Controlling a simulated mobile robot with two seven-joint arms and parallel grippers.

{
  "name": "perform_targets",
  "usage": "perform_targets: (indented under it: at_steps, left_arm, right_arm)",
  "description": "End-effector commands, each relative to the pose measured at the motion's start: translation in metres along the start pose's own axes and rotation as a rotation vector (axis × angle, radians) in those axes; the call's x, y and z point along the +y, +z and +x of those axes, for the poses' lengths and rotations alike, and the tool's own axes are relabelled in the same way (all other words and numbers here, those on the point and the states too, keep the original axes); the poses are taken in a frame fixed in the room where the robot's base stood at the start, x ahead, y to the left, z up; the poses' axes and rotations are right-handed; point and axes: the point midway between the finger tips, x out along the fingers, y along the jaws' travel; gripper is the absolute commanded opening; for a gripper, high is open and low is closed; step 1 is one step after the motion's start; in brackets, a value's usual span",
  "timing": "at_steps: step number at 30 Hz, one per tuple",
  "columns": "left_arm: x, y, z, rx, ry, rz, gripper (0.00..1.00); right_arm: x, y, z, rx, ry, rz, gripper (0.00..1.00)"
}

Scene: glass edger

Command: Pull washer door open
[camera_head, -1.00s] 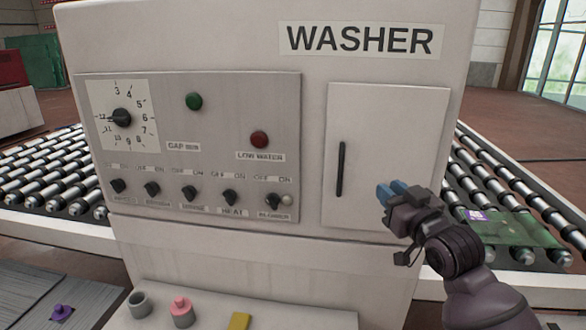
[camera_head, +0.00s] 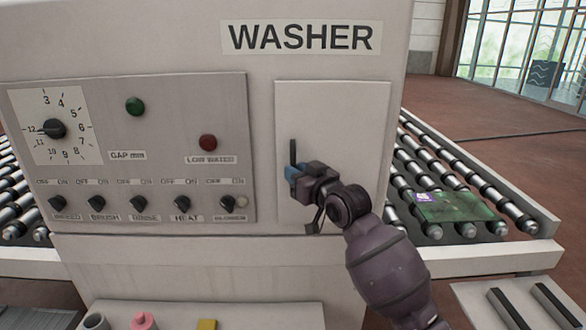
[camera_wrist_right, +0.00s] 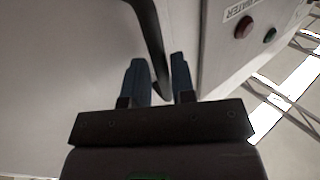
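The washer door (camera_head: 345,120) is a pale panel on the right of the washer front, and it looks closed. Its dark vertical handle (camera_head: 293,150) is near the door's left edge. My left gripper is not in view.
A control panel (camera_head: 125,190) with a dial, lights and several switches is left of the door. A roller conveyor (camera_head: 470,190) carrying a green sheet (camera_head: 455,207) runs along the right. A front ledge (camera_head: 260,312) holds a grey cup, a pink piece and a yellow piece.

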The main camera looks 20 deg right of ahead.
Motion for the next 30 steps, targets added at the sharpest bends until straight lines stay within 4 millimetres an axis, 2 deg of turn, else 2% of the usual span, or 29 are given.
perform_targets:
  at_steps: [6,15,16,20,21,30]
  left_arm:
    - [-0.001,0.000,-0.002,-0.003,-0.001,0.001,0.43]
    - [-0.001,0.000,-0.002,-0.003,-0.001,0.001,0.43]
    - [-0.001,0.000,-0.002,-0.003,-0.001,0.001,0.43]
    - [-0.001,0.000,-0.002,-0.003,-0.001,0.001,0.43]
    - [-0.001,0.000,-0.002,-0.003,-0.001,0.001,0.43]
    - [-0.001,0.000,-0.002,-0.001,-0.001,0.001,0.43]
  right_arm:
    - [0.000,0.000,0.014,0.000,0.000,-0.001,0.24]
    - [0.000,0.000,0.016,0.000,0.000,-0.001,0.24]
    - [0.000,0.000,0.016,0.000,0.000,-0.001,0.22]
    - [0.000,0.000,0.016,0.000,0.000,-0.001,0.02]
    - [0.000,0.000,0.016,0.000,0.000,-0.001,0.00]
    - [0.000,0.000,0.016,0.000,-0.003,-0.001,0.00]
